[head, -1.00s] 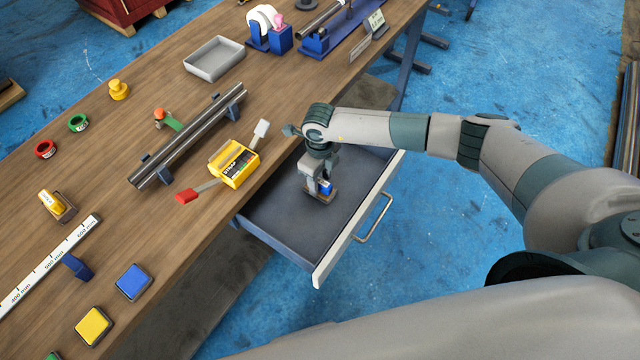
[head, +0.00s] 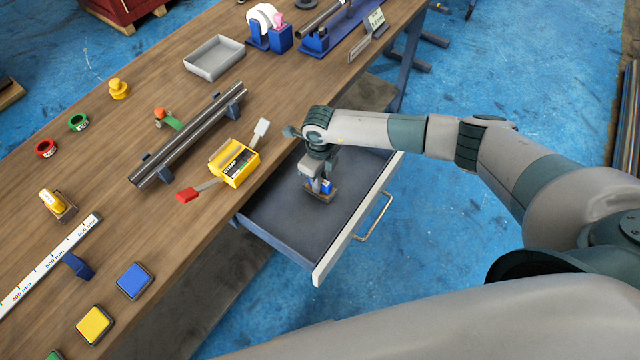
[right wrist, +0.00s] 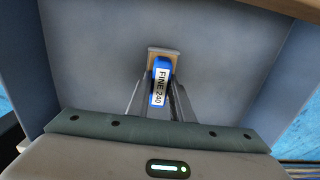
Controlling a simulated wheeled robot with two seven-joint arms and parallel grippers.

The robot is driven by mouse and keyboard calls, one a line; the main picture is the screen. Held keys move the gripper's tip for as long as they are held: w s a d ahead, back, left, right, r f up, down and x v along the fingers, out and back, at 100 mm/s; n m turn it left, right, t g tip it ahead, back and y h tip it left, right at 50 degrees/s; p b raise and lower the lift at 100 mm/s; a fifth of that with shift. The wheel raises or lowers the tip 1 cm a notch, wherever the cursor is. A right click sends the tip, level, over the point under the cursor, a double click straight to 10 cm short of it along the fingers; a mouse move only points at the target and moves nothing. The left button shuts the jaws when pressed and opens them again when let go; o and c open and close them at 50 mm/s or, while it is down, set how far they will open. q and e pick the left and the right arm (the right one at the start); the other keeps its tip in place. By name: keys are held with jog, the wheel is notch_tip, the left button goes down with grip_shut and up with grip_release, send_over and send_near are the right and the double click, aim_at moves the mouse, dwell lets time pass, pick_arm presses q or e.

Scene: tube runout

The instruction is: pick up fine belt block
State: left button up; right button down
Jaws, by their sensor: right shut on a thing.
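The fine belt block (head: 326,187) is a small block with a blue part on a tan base, in the open drawer (head: 290,225). In the right wrist view the block (right wrist: 161,82) shows a white label reading "FINE 240". My right gripper (head: 320,184) points down into the drawer and is shut on the block. In the right wrist view its two fingers (right wrist: 158,98) lie on either side of the blue part. I cannot tell whether the base touches the drawer floor. My left gripper is not in view.
The drawer's front panel and handle (head: 374,218) stand out over the blue floor. On the wooden table beside it are a yellow box (head: 240,172), a rail of metal tube (head: 190,135) and a grey tray (head: 214,59). The rest of the drawer is empty.

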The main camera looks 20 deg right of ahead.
aim_at(323, 185)
jog(key=shift+r, duration=0.15)
notch_tip(323, 185, up, 9)
jog(key=b, duration=0.3)
jog(key=shift+r, duration=0.4)
jog(key=c, duration=2.5)
grip_release()
jog(key=shift+s, duration=0.1)
jog(key=n, duration=0.1)
jog(key=s+n, duration=0.1)
jog(key=shift+s+d+n, duration=0.15)
jog(key=shift+s+n, duration=0.15)
jog(key=shift+n, duration=0.1)
jog(key=s+d+n, duration=0.1)
jog(key=s+n, duration=0.3)
jog(key=n, duration=0.3)
jog(key=s+d+r+n, duration=0.1)
jog(key=s+n, duration=0.3)
jog(key=n, duration=0.3)
jog(key=s+d+r+n, duration=0.1)
jog(key=s+n, duration=0.3)
jog(key=n, duration=0.5)
jog(key=s+n, duration=0.1)
jog(key=n, duration=0.1)
jog(key=shift+s+d+r, duration=0.35)
